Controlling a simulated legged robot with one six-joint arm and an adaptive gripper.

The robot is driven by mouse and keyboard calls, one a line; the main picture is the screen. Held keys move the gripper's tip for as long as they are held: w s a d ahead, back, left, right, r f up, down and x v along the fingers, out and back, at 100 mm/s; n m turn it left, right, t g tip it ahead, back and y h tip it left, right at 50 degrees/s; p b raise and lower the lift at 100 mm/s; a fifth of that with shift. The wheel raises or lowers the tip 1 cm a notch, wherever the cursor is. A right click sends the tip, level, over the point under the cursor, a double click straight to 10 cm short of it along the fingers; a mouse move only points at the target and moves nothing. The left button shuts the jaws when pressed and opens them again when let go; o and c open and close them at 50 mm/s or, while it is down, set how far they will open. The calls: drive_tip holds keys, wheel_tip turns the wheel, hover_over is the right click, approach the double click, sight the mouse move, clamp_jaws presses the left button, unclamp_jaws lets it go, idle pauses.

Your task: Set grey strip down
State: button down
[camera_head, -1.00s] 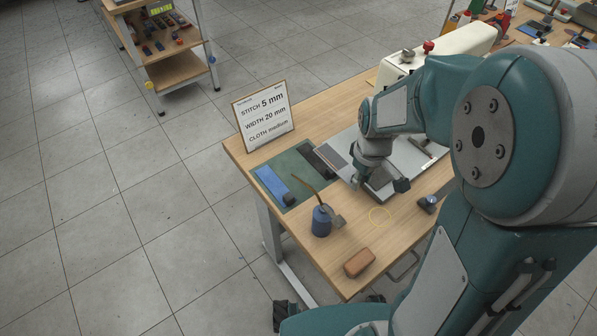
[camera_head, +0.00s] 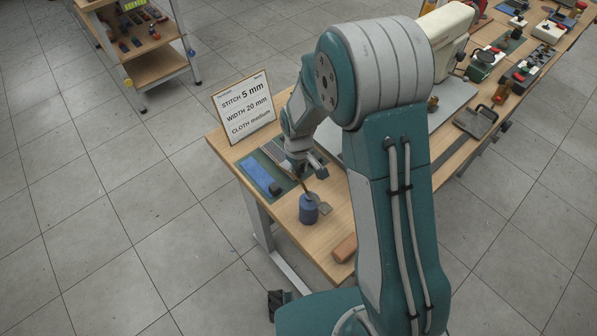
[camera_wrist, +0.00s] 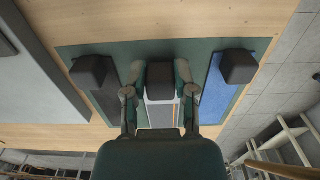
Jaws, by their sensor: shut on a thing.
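My gripper (camera_wrist: 160,94) is shut on the dark block at the end of the grey strip (camera_wrist: 161,116). The strip is over the green mat (camera_wrist: 205,52), between a black strip (camera_wrist: 107,102) on the left and a blue strip (camera_wrist: 217,92) on the right. I cannot tell whether the grey strip touches the mat. In the head view my gripper (camera_head: 298,168) is low over the mat, beside the blue strip (camera_head: 259,176). My arm and gripper hide part of the mat there.
A blue oil can (camera_head: 309,209) with a thin spout stands close in front of my gripper. A brown block (camera_head: 344,247) lies near the table edge. A sign (camera_head: 244,108) stands behind the mat. A pale metal plate (camera_wrist: 35,85) lies left of the mat.

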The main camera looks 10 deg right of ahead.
drive_tip(key=shift+f, duration=0.65)
drive_tip(key=shift+a, duration=0.2)
drive_tip(key=shift+c, duration=2.1)
unclamp_jaws()
drive_tip(key=shift+d, duration=0.1)
wheel_tip(320, 180, up, 12)
drive_tip(key=shift+r, duration=0.15)
